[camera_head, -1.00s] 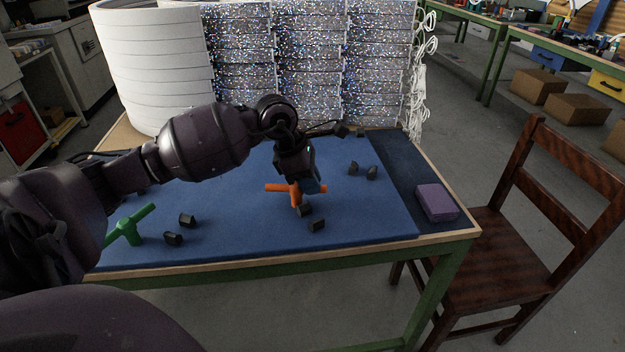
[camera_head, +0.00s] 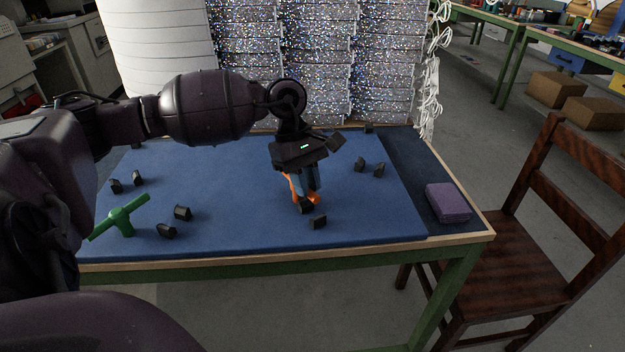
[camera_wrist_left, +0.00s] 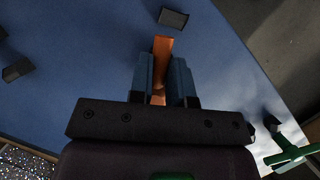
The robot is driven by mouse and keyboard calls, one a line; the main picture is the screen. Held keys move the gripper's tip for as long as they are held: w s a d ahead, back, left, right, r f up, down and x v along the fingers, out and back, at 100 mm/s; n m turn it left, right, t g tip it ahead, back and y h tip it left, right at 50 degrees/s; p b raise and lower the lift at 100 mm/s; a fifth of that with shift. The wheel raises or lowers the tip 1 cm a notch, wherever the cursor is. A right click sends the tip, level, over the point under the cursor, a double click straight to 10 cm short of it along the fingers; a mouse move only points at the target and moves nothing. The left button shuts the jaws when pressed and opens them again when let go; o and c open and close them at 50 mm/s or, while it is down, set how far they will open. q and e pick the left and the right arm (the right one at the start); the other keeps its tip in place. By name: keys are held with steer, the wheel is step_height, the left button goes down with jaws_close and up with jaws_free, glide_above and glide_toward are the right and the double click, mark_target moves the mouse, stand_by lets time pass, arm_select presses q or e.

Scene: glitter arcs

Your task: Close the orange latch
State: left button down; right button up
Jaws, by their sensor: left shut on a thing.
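The orange latch (camera_head: 312,197) stands on the blue mat (camera_head: 230,215), partly hidden behind my left gripper. My left gripper (camera_head: 309,190) points down and is shut on the orange latch's handle. In the left wrist view, the orange latch (camera_wrist_left: 162,52) shows as a bar between the two blue-grey fingers (camera_wrist_left: 166,80), running out past their tips. Small black blocks (camera_head: 318,222) stand on the mat close to the latch. My right gripper is not in view.
A green latch (camera_head: 122,215) with a T-shaped handle stands at the mat's left, with black blocks near it. A purple block (camera_head: 447,202) lies at the table's right. Stacked glittery arcs (camera_head: 310,70) stand along the back. A wooden chair (camera_head: 510,230) is at the right.

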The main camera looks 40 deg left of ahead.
arm_select(q)
steer(key=shift+s+a+f+m, duration=0.15)
steer(key=shift+a+f+m, duration=0.15)
steer(key=shift+f+m, duration=0.1)
steer(key=shift+s+r+m+g, duration=0.1)
steer(key=shift+r+m+g, duration=0.05)
steer(key=shift+m+g, duration=0.15)
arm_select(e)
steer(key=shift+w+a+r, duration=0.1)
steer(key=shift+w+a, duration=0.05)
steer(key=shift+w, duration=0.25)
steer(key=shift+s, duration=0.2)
